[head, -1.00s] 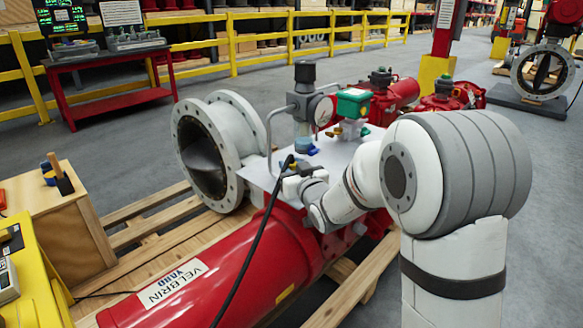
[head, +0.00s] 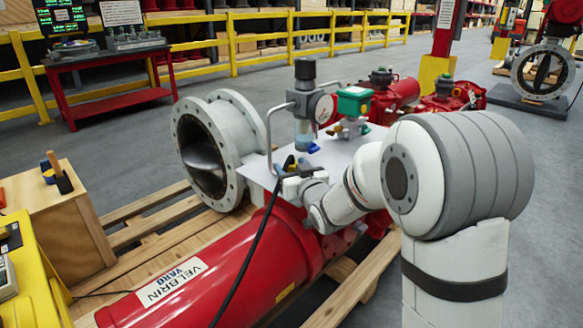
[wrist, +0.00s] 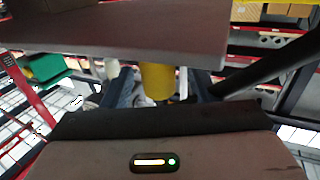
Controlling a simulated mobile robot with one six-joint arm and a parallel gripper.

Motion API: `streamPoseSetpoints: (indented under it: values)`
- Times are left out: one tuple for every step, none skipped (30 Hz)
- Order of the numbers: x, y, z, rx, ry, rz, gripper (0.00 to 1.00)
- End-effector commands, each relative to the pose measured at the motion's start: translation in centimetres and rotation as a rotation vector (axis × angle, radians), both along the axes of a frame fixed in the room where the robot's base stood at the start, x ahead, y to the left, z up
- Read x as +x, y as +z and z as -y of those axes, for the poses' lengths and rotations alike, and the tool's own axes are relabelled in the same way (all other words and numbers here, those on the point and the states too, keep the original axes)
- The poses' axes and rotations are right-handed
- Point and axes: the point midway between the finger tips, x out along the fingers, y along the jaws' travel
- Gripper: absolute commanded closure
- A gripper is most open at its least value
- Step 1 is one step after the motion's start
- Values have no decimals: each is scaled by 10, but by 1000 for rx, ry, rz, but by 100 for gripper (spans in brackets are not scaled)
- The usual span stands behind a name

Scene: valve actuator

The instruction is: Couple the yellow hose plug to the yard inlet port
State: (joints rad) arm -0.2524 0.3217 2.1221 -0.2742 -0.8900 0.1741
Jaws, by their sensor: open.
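My gripper (head: 290,172) is small in the head view, at the front edge of the grey mounting plate (head: 262,172). In the wrist view its dark fingers (wrist: 160,88) are open, one on each side of a yellow cylinder, which looks like the yellow hose plug (wrist: 157,80). The plug's upper end meets the plate's edge in the picture; whether it is seated in a port there I cannot tell. The fingers show no clear grip on it. A black hose (head: 253,245) rises to the gripper in the head view. I cannot make out the yard inlet port.
A filter-regulator (head: 304,100), a gauge (head: 324,109) and a green box (head: 353,101) stand on the plate, close beyond my gripper. A flanged grey valve (head: 235,140) is to the left. The red actuator cylinder (head: 235,265) lies below, over a wooden pallet (head: 150,228).

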Motion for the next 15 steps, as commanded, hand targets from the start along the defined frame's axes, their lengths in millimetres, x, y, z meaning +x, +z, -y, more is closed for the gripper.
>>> streamPoseSetpoints:
  values:
    - [-3,1,2,0,-1,-1,46]
    - [-6,1,3,0,-1,-1,46]
    - [-11,2,6,0,-1,-1,46]
    - [-15,2,8,0,-1,0,46]
    - [-19,3,10,0,-1,1,46]
    - [-26,2,13,0,-1,-1,46]
    - [-31,2,16,0,0,0,46]
    - [-36,3,18,0,0,1,46]
    - [-42,2,21,0,0,0,46]
    - [-46,2,23,0,-1,0,46]
    - [-51,2,25,0,-1,0,46]
    - [-55,3,28,1,-1,2,46]
    - [-58,2,29,0,-1,1,46]
    - [-61,2,31,0,-1,0,46]
    - [-64,2,32,0,-1,1,46]
